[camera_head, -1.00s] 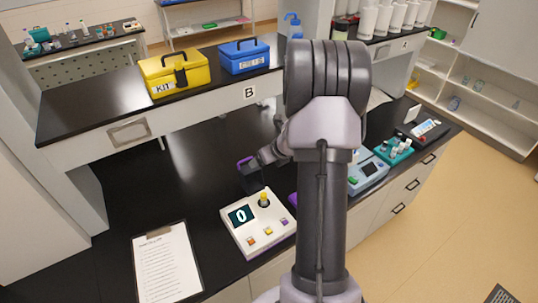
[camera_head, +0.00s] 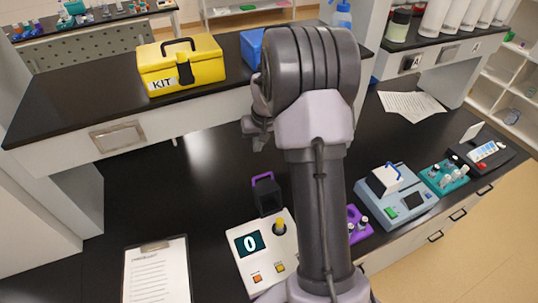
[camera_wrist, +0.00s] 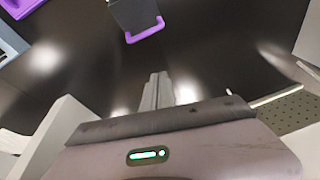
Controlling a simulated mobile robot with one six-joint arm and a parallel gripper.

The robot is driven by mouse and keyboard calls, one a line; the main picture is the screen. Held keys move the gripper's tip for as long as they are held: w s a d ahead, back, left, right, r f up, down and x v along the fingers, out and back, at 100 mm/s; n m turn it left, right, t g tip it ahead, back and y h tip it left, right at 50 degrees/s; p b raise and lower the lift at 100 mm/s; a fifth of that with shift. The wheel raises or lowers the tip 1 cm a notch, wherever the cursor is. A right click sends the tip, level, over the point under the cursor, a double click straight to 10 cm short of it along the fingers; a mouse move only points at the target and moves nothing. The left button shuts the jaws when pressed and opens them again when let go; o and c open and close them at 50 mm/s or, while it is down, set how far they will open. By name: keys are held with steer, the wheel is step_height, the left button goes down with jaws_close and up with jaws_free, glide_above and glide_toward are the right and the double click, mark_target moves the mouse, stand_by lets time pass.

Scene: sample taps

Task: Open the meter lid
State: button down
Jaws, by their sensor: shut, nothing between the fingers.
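A pale blue-grey meter (camera_head: 408,208) with a dark screen and a green button stands on the bench, right of my arm. My gripper (camera_wrist: 157,80) is shut and empty in the wrist view, above the dark bench and apart from everything. In the head view it is mostly hidden by my arm. A light blue edge (camera_wrist: 10,42) at the wrist view's left may be the meter.
A black box (camera_head: 268,195) with a purple handle stands behind a white device (camera_head: 262,249) showing 0; it shows also in the wrist view (camera_wrist: 135,15). A purple rack (camera_head: 358,226) and a teal rack (camera_head: 445,177) flank the meter. A clipboard (camera_head: 157,272) lies left. A raised shelf is behind.

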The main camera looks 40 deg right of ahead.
step_height(320, 180, down, 8)
steer(key=s+a+n, duration=0.1)
steer(key=s, duration=0.1)
steer(key=shift+s+f+n+h, duration=0.2)
steer(key=shift+n+h, duration=0.1)
steer(key=shift+n, duration=0.1)
steer(key=shift+a, duration=0.1)
